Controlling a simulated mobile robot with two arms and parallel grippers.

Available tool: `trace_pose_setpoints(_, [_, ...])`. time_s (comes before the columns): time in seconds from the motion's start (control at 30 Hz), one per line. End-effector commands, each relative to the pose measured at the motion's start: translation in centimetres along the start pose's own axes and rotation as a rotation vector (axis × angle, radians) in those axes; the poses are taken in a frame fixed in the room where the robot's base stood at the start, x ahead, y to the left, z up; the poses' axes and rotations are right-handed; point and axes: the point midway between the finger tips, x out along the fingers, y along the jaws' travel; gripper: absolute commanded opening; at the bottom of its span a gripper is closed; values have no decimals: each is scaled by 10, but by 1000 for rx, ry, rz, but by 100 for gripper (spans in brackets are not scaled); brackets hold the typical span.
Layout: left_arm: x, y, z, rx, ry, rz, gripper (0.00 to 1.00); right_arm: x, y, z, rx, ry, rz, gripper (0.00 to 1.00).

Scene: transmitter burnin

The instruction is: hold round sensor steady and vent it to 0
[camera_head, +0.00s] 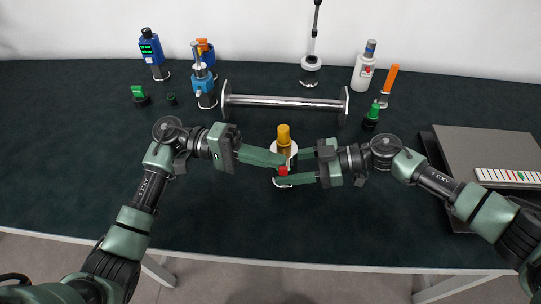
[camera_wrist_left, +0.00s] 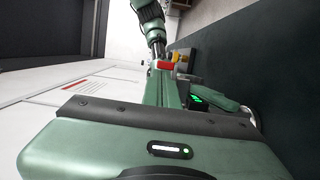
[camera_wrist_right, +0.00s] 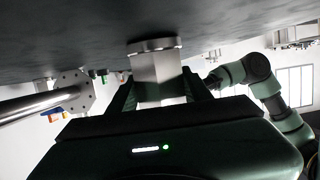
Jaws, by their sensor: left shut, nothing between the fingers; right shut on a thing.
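The round sensor stands at the middle of the table, with a gold cap (camera_head: 284,135), a pale body (camera_head: 276,150) and a red part (camera_head: 283,171) on the near side. My right gripper (camera_head: 298,168) is shut on its body from the right. In the right wrist view its silver block and round base (camera_wrist_right: 157,70) sit between the fingers. My left gripper (camera_head: 284,162) is shut and empty, its fingertips at the sensor close to the red part; touching cannot be told. In the left wrist view the red part (camera_wrist_left: 165,65) and a lit green display (camera_wrist_left: 197,99) show. The reading is illegible.
Behind the sensor lies a silver bar with end plates (camera_head: 285,101). A blue meter (camera_head: 151,46), a blue pump-like device (camera_head: 204,85), a white bottle (camera_head: 363,72) and an orange-handled tool (camera_head: 390,80) stand at the back. A grey case (camera_head: 480,145) is at right. The front left table is clear.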

Motion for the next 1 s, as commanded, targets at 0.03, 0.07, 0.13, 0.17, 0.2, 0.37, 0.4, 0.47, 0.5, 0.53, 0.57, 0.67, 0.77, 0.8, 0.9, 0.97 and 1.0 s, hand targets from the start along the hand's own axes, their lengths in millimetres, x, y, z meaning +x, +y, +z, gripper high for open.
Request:
trace_pose_setpoints(0.03, [2, -1, 7, -1, -4, -1, 0, -1, 1, 3, 3, -6, 3, 7])
trace_pose_setpoints(0.07, [2, -2, 11, -2, -4, -1, 0, -1, 1, 3, 3, -6, 3, 7])
trace_pose_setpoints(0.13, [4, -1, 18, -2, -6, -1, 0, -1, 1, 3, 4, -5, 4, 8])
trace_pose_setpoints(0.17, [4, -1, 19, -2, -6, 0, 0, -1, 1, 3, 4, -5, 5, 8])
trace_pose_setpoints(0.2, [5, 0, 20, -1, -7, 1, 0, -1, 1, 3, 5, -5, 6, 8])
trace_pose_setpoints(0.37, [5, 0, 20, 0, -11, 2, 0, -2, 3, 3, 6, -5, 10, 9])
trace_pose_setpoints(0.4, [6, 0, 20, 0, -11, 2, 0, -2, 3, 3, 6, -5, 11, 9])
trace_pose_setpoints(0.47, [5, 0, 20, 0, -12, 3, 0, -2, 4, 3, 6, -5, 13, 9])
trace_pose_setpoints(0.5, [4, 0, 20, 0, -13, 2, 0, -2, 4, 3, 6, -5, 13, 9])
trace_pose_setpoints(0.53, [2, 0, 20, -1, -13, 2, 0, -3, 4, 3, 6, -5, 14, 9])
trace_pose_setpoints(0.57, [0, 0, 20, -1, -12, 2, 0, -3, 4, 3, 6, -5, 14, 9])
trace_pose_setpoints(0.67, [-14, -1, 20, -3, -9, -1, 0, -3, 5, 2, 5, -5, 15, 9])
trace_pose_setpoints(0.77, [-34, -1, 18, -3, -5, -3, 0, -2, 4, 2, 5, -4, 12, 7])
trace_pose_setpoints(0.8, [-42, -1, 18, -2, -4, -3, 0, -2, 3, 2, 4, -4, 10, 7])
trace_pose_setpoints(0.9, [-62, -1, 18, -3, -1, -3, 0, -1, 2, 1, 3, -2, 7, 7])
trace_pose_setpoints(0.97, [-72, -1, 18, -3, 0, -3, 0, -1, 2, 1, 3, -2, 5, 7])
trace_pose_setpoints(1.0, [-78, -1, 17, -2, 1, -3, 0, -1, 1, 1, 3, -1, 4, 7])
